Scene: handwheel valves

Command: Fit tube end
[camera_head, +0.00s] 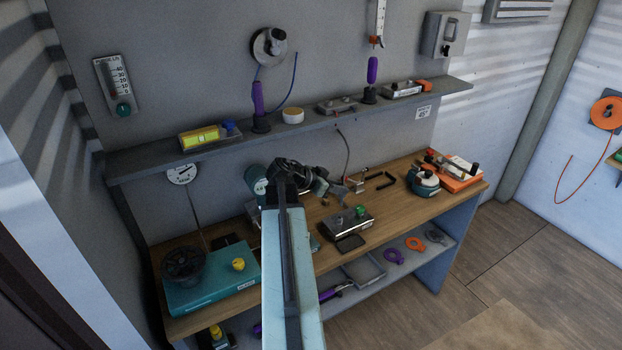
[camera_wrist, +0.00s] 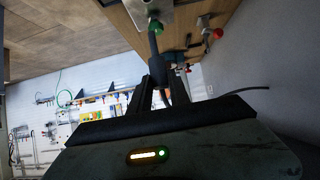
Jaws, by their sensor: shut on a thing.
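A thin dark tube (camera_head: 347,152) hangs from the shelf edge down to my gripper (camera_head: 338,190), above the back of the wooden bench. My gripper is shut on the tube end; its jaws mostly hide that end. In the wrist view my gripper (camera_wrist: 160,80) shows as dark fingers, with a dark piece reaching up between their tips. A steel box (camera_head: 347,222) with a green knob (camera_head: 360,210) stands on the bench just in front of my gripper. The green knob also shows in the wrist view (camera_wrist: 155,27), close beyond the dark piece. I cannot tell which port matches the tube.
A teal case (camera_head: 212,282) with a yellow knob lies at the bench's left. A teal round device (camera_head: 423,181) and an orange-based unit (camera_head: 455,172) stand at the right. The wall shelf (camera_head: 300,130) runs above the bench.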

